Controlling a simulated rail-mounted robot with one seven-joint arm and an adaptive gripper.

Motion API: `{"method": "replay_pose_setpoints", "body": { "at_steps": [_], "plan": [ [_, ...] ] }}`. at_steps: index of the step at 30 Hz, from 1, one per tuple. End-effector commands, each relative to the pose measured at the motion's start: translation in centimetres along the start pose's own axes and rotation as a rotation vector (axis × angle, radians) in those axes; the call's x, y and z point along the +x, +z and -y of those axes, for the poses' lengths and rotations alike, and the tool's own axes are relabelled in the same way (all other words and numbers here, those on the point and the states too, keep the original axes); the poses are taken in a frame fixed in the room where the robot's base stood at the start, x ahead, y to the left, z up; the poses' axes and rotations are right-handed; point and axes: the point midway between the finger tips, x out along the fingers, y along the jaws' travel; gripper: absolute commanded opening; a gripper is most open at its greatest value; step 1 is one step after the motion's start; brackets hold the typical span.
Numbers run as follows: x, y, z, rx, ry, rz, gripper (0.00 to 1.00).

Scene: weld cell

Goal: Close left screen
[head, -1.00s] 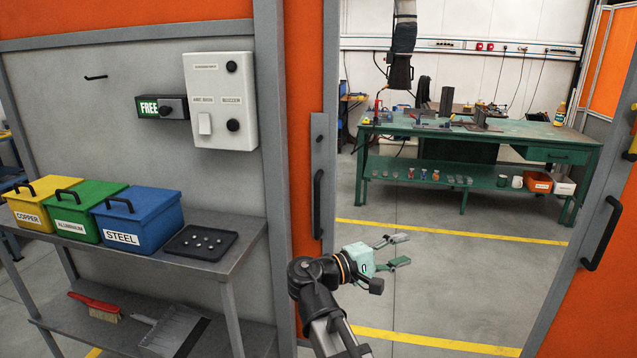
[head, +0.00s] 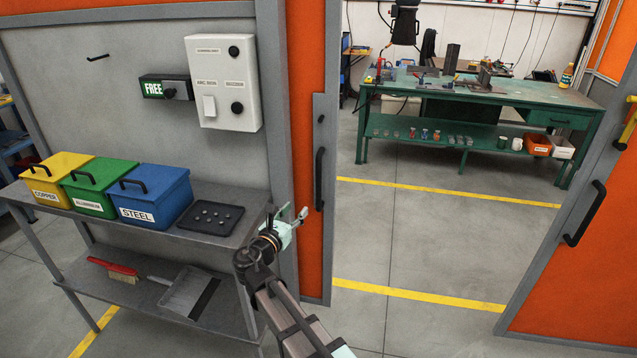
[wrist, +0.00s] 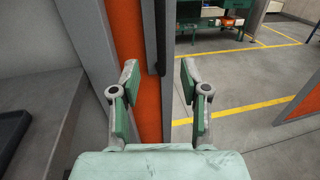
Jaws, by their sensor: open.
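The left screen (head: 304,120) is an orange panel with a grey edge frame, at the left side of the doorway. Its black vertical handle (head: 319,178) is on the grey edge strip. My gripper (head: 297,222) is in front of the left screen, a little below and left of the handle. In the wrist view my gripper (wrist: 158,80) is open and empty, with the screen's orange panel (wrist: 130,45) and grey edge strip beyond the fingers. The lower part of the handle (wrist: 160,40) shows at the top, between the fingertips, apart from them. The right screen (head: 580,270) has its own black handle (head: 586,213).
A grey shelf (head: 215,236) with yellow, green and blue boxes and a dark tray (head: 210,218) stands left of my gripper. A white switch box (head: 222,85) is on the wall above. The doorway floor is clear; a green workbench (head: 500,95) stands beyond it.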

Motion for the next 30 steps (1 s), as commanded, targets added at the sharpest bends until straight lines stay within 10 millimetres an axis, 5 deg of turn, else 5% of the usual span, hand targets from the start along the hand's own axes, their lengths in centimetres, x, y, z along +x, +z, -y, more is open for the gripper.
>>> {"method": "replay_pose_setpoints", "body": {
  "at_steps": [21, 30],
  "plan": [
    [13.2, 0.2, -0.1, 0.003, -0.004, 0.0, 0.45],
    [16.3, 0.1, 0.0, 0.004, -0.003, 0.001, 0.45]
  ]
}}
